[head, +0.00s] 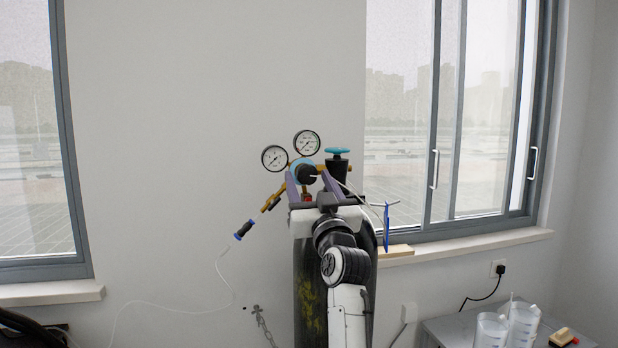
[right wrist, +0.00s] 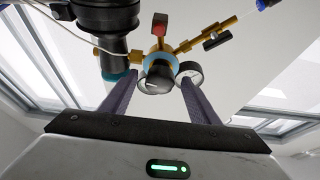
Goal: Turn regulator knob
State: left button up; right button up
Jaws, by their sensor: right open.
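The regulator knob (head: 306,174) is a dark round knob with a light blue ring behind it, on a brass regulator with two gauges, (head: 274,158) and (head: 307,143). My right gripper (head: 311,180) is open, with its purple fingers on either side of the knob. In the right wrist view the knob (right wrist: 157,78) lies between the two fingertips (right wrist: 158,80), with a gap visible on each side. I cannot tell whether the fingertips reach fully around it. My arm hides part of the dark gas cylinder (head: 306,290) below. My left gripper is not in view.
A teal valve handwheel (head: 337,152) stands just right of the knob. A brass outlet leads to a hose connector (head: 243,230) with a thin tube. A blue item (head: 387,228) is near the sill. Beakers (head: 522,323) stand on a bench at lower right.

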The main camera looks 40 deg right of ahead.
jog(key=shift+w+d+r, duration=0.1)
jog(key=shift+w, duration=0.05)
jog(key=shift+c, duration=0.5)
jog(key=c, duration=1)
jog(key=shift+o, duration=0.2)
